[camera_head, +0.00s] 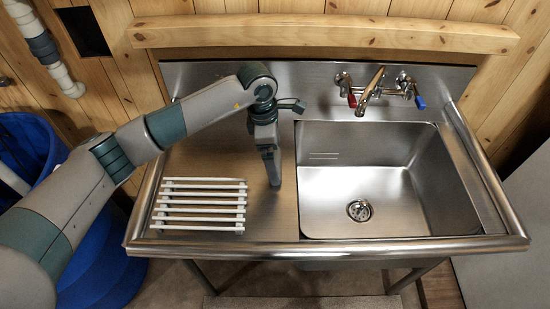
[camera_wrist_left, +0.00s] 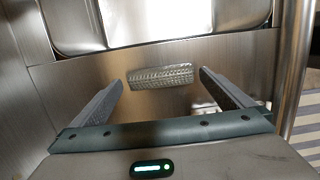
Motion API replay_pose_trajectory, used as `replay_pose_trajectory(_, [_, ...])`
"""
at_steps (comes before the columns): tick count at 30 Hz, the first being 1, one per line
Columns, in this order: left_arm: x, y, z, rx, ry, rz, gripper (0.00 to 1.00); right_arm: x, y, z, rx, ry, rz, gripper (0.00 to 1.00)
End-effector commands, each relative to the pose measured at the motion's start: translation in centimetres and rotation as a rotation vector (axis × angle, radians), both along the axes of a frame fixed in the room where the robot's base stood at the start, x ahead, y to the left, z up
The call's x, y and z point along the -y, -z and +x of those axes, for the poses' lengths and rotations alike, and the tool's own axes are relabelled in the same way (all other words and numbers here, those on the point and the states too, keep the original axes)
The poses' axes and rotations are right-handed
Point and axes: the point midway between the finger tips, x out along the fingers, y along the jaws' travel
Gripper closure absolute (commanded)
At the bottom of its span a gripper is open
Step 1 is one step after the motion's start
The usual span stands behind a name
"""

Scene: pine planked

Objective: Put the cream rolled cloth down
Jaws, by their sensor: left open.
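A small ribbed roll (camera_wrist_left: 161,77), pale grey-cream and likely the rolled cloth, lies on the steel drainboard in the left wrist view. I cannot make it out in the head view, where my gripper and arm seem to hide it. My left gripper (camera_head: 274,184) points down over the drainboard, just left of the sink basin. In the left wrist view its two fingers (camera_wrist_left: 160,80) are spread apart, with the roll showing between and beyond their tips. Nothing is held. I cannot tell whether the fingers touch the roll. My right gripper is not in view.
A white slatted rack (camera_head: 201,204) lies on the drainboard (camera_head: 225,165) to the left of my gripper. The sink basin (camera_head: 325,205) on the right is empty, with a faucet (camera_head: 370,92) behind it. A blue bin (camera_head: 28,150) stands at the left.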

Motion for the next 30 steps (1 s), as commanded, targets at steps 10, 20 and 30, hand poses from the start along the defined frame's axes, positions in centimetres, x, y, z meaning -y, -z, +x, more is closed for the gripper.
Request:
replay_pose_trajectory(10, [-1.0,-5.8,0.1,0.005,0.001,0.000,0.00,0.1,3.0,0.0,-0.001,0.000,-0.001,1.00])
replay_pose_trajectory(20, [-1.5,-9.7,0.0,0.001,0.000,0.000,0.00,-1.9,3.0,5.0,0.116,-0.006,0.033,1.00])
replay_pose_trajectory(30, [-1.6,-10.5,-0.1,-0.001,0.000,0.000,0.00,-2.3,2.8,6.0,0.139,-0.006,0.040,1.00])
